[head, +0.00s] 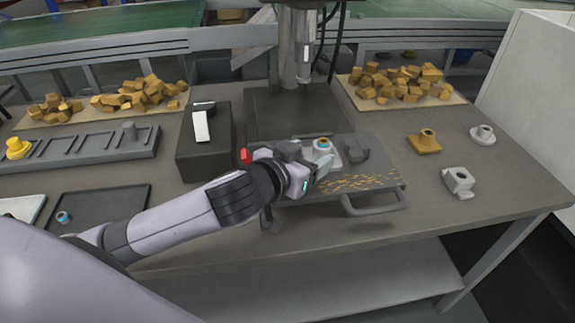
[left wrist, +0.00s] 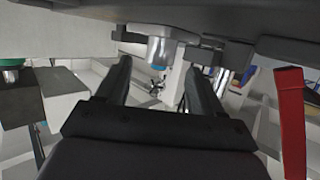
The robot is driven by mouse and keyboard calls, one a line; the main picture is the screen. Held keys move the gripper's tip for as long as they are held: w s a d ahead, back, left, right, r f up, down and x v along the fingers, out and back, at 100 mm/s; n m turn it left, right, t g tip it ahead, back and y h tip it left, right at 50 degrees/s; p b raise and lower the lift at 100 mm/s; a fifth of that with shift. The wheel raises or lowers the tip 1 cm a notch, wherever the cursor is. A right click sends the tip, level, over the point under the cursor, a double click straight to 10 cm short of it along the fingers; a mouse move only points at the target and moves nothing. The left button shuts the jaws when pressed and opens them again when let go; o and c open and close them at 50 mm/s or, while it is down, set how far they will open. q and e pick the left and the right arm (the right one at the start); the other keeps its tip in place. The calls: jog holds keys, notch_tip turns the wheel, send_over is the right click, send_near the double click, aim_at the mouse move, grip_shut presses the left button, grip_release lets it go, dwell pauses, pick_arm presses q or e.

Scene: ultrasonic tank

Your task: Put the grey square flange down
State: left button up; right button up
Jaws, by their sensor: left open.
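A light grey square flange (head: 459,182) with a round hole stands on the table at the right, well apart from my left gripper. Whether that part has a square base is partly hidden. In the left wrist view, my two dark fingers (left wrist: 160,88) are spread with nothing visibly clamped between them; a grey cylinder with a blue end (left wrist: 161,52) shows beyond them. My right gripper is out of view.
The dark work plate (head: 385,180) has chips, a dark block (head: 355,149) and a front handle (head: 376,204). A machine column (head: 296,50) rises behind. A brass-coloured flange (head: 425,141) and a round grey flange (head: 483,134) stand right. The right front table is clear.

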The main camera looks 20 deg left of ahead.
pick_arm(q)
jog(key=v, duration=0.7)
jog(key=shift+s+r, duration=0.15)
jog(key=shift+s, duration=0.1)
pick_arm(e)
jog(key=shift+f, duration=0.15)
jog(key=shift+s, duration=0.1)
